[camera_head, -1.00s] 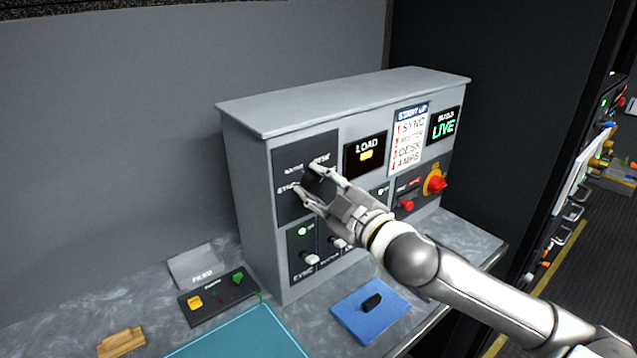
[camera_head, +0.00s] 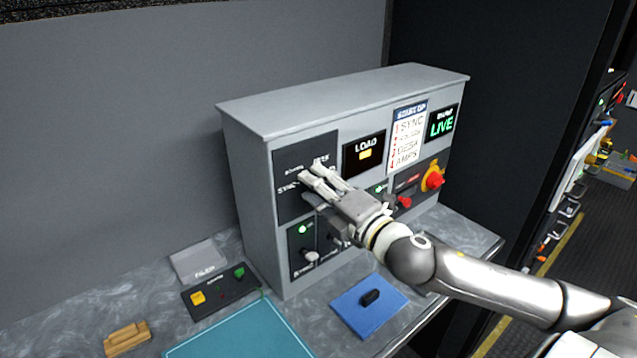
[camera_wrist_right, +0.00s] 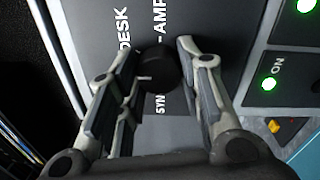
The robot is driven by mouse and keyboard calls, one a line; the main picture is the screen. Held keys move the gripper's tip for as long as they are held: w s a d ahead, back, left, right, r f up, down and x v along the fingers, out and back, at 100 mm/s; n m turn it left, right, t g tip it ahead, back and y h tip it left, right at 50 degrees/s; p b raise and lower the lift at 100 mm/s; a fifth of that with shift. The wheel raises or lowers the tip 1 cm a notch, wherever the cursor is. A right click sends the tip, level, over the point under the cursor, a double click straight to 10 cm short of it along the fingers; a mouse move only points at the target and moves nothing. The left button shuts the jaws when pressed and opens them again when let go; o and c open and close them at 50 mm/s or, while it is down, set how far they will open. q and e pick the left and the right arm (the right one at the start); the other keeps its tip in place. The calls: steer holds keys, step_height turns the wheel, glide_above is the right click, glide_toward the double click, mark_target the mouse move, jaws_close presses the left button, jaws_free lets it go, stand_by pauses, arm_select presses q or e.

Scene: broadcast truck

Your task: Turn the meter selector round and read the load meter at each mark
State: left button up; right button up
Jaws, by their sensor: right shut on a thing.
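The meter selector is a round black knob (camera_wrist_right: 158,70) in the wrist view, on a dark panel (camera_head: 290,208) at the cabinet's left. The labels SYNC, DESK and AMP can be partly read round it; the pointer mark's direction is unclear. My right gripper (camera_head: 311,174) is at the knob, its fingers on either side, shut on it. In the head view the fingers hide the knob. The load meter (camera_head: 379,141) is a black display right of the selector panel, marked LOAD, with a small lit yellow block. My left gripper is not in view.
Below the selector are toggle switches (camera_head: 310,257) with a green lamp. A red-and-yellow rotary switch (camera_head: 433,180) and a red switch (camera_head: 404,202) are on the right. A start-up list (camera_head: 408,137) and a LIVE sign (camera_head: 442,125) stand above. A blue mat (camera_head: 350,311) lies in front.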

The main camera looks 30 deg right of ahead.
steer(key=shift+d+f+n+g+y+p, duration=0.2)
steer(key=shift+n+p, duration=1.4)
steer(key=shift+n, duration=3)
steer(key=shift+a+n+g+y+p, duration=0.2)
steer(key=shift+n+p, duration=1.4)
steer(key=shift+n, duration=3)
steer(key=o, duration=1)
steer(key=shift+d+r, duration=0.1)
steer(key=shift+o, duration=0.2)
